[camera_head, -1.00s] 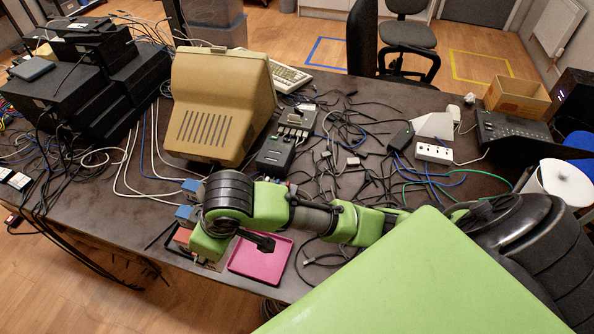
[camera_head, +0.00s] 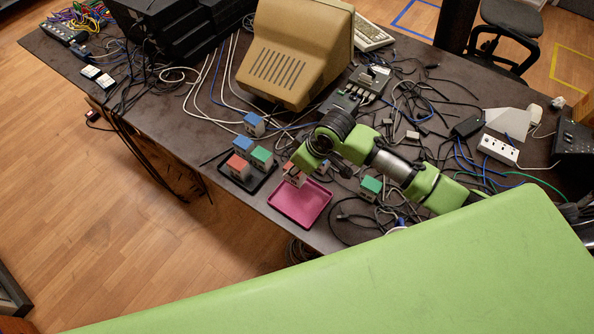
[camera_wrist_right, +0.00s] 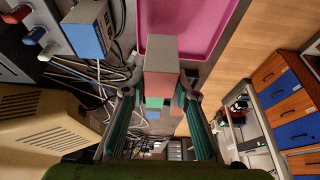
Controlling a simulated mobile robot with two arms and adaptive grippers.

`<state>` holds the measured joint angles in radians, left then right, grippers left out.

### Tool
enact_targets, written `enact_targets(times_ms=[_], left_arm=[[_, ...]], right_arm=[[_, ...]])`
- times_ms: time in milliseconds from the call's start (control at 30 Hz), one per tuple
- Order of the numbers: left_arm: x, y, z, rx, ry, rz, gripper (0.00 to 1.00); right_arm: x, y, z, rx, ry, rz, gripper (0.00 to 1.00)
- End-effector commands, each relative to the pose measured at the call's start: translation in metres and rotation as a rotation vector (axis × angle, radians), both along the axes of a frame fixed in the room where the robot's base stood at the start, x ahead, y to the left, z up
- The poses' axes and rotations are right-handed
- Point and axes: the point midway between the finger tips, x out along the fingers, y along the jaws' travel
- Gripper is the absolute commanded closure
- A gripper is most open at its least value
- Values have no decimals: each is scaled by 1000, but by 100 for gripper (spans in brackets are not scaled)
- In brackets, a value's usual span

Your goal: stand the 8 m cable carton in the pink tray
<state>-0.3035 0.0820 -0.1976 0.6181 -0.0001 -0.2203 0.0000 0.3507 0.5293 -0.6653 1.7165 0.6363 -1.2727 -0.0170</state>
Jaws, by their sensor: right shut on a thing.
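My right gripper (camera_wrist_right: 160,105) is shut on a small carton with a grey face (camera_wrist_right: 161,50) and a red face (camera_wrist_right: 160,85). In the head view this red-and-pale carton (camera_head: 291,174) hangs below my right wrist, at the far left corner of the pink tray (camera_head: 306,212). I cannot tell whether it touches the tray. The pink tray, whose visible floor is bare, also shows at the top of the wrist view (camera_wrist_right: 190,22). I cannot read a length on any carton. My left gripper is out of view.
A dark tray (camera_head: 262,184) left of the pink one holds blue, red and green cartons. A blue carton (camera_head: 254,124) stands behind it; a green one (camera_head: 371,187) stands right of the pink tray. A beige monitor (camera_head: 290,60) and loose cables lie beyond.

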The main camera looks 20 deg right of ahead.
Motion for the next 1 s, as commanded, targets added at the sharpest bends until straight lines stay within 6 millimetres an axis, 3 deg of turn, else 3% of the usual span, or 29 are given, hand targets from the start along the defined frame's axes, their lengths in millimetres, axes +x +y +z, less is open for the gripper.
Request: enact_targets(times_ms=[333,733,767,800,1000], left_arm=[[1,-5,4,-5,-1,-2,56],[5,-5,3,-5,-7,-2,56],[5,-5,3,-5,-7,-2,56],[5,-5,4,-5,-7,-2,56],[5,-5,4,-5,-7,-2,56]], right_arm=[[4,-6,-37,0,1,0,97],[4,-6,-43,0,0,0,97],[4,-6,-43,0,0,0,68],[4,-6,-42,0,0,0,57],[4,-6,-42,0,0,0,56]])
